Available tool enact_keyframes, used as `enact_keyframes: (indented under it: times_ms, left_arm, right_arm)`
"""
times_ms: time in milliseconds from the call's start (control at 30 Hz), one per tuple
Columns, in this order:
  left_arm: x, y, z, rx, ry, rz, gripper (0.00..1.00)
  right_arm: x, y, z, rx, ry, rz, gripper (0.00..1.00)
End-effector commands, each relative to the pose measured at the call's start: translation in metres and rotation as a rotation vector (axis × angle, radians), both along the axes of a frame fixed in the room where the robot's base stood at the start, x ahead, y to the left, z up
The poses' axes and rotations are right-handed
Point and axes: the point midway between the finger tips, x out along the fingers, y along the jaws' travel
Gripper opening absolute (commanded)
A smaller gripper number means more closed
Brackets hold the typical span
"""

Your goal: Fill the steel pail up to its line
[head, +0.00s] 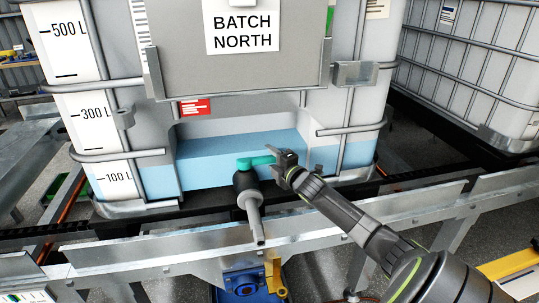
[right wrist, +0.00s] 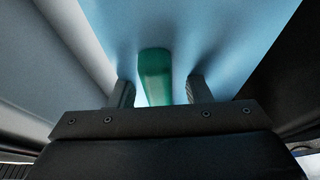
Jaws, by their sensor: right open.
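A green valve handle (head: 257,161) sits on a dark valve (head: 243,181) at the foot of the tank labelled BATCH NORTH (head: 235,75). A grey spout (head: 255,218) points down toward the front; no stream shows at its mouth. My right gripper (head: 281,160) is open at the handle's right end. In the right wrist view the green handle (right wrist: 154,72) stands between the two spread fingers, with a gap on each side. The steel pail cannot be made out in either view. My left gripper is not in view.
Pale blue liquid (head: 155,182) stands a little above the tank's 100 L mark. A metal rail (head: 160,242) runs across in front. Below the spout are a blue fitting (head: 243,283) and a yellow lever (head: 277,276). Another caged tank (head: 480,65) stands at right.

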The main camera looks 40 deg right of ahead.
Motion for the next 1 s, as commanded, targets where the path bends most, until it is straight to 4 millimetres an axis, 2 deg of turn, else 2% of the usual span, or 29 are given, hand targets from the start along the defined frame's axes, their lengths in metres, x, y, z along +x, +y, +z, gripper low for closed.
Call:
enact_keyframes:
  times_ms: [233,600,933,1000]
  left_arm:
    - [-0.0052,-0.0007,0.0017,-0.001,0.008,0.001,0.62]
    - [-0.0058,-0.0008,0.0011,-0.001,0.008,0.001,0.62]
    - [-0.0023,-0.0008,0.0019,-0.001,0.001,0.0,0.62]
    - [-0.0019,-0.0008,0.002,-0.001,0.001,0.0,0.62]
  right_arm:
    - [0.0083,-0.0003,0.001,0.001,-0.004,0.0,0.44]
    - [0.0096,-0.0006,0.0007,0.0,-0.004,-0.001,0.44]
    - [0.0094,-0.0005,0.0006,0.0,-0.004,-0.001,0.0]
    - [0.0094,-0.0005,0.0006,0.0,-0.004,-0.001,0.0]
